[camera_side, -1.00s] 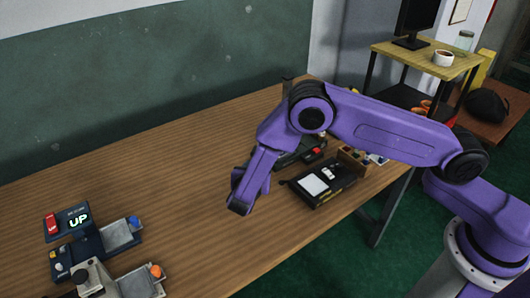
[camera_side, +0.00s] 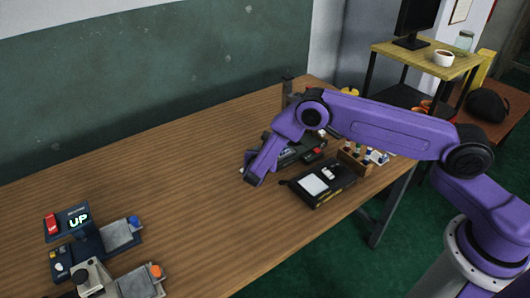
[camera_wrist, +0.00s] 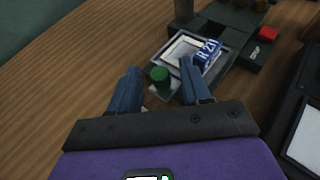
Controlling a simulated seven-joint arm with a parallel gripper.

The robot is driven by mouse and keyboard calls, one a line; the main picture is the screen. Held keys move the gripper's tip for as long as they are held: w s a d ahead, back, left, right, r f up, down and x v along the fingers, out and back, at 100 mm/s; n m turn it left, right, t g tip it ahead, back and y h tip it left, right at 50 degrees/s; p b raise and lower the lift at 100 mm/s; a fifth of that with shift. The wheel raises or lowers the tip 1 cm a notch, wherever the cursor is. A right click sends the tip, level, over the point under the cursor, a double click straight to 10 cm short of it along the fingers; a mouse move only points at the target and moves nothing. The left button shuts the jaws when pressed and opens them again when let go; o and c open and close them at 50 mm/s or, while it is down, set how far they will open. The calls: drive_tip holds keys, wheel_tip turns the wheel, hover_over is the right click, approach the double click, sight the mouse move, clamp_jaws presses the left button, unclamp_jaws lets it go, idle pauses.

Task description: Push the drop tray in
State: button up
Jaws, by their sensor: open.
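A tray (camera_wrist: 168,50) with a green knob (camera_wrist: 159,75) at its front extends from a dark unit (camera_wrist: 238,35) in the wrist view. A blue-and-white box marked with digits (camera_wrist: 207,53) lies in it. In the side view the dark unit (camera_side: 305,149) is partly behind my arm, and the tray is mostly hidden. My gripper (camera_wrist: 160,68) is open, with one finger on each side of the green knob in the picture; I cannot tell whether they touch it. In the side view my gripper (camera_side: 252,180) points down just in front of the unit.
A black case (camera_side: 320,183) lies beside the unit, with a wooden rack (camera_side: 354,158) behind it. A dark device (camera_side: 75,226) reading "UP" stands at the left with trays with blue and orange knobs (camera_side: 155,271). The table's middle is clear.

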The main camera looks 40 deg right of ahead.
drive_tip(key=shift+c, duration=0.3)
clamp_jaws()
drive_tip(key=d, duration=0.8)
drive_tip(key=shift+d, duration=0.1)
drive_tip(key=shift+o, duration=0.3)
unclamp_jaws()
drive_tip(key=shift+s+a+r, duration=0.15)
drive_tip(key=shift+a, duration=0.15)
drive_tip(key=v, duration=1.6)
drive_tip(key=shift+s+a+r, duration=0.2)
drive_tip(key=shift+s, duration=0.05)
